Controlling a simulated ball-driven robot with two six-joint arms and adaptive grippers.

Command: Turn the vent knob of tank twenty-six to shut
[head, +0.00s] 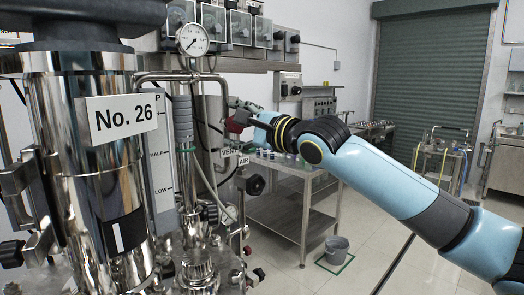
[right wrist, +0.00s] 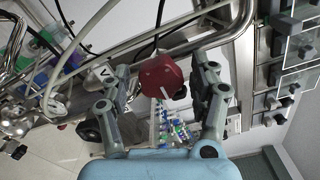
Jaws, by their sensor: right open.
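Tank twenty-six (head: 105,190) is a shiny steel vessel at the left of the head view, with a "No. 26" label (head: 122,115). The red vent knob (head: 235,125) is right of the tank, above a "VENT" tag (head: 228,152). My right gripper (head: 246,112) is at this knob and partly covers it. In the right wrist view the red knob (right wrist: 162,76) shows between the two spread fingers of the gripper (right wrist: 165,82), with gaps on both sides. Its pointer position cannot be told. My left gripper is not in view.
A black knob (head: 255,184) by the "AIR" tag (head: 243,160) sits just below. Pipes and a gauge (head: 192,40) crowd the tank's right side. A steel table (head: 290,195) stands behind, with a grey bucket (head: 337,250) on the floor. Open floor lies to the right.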

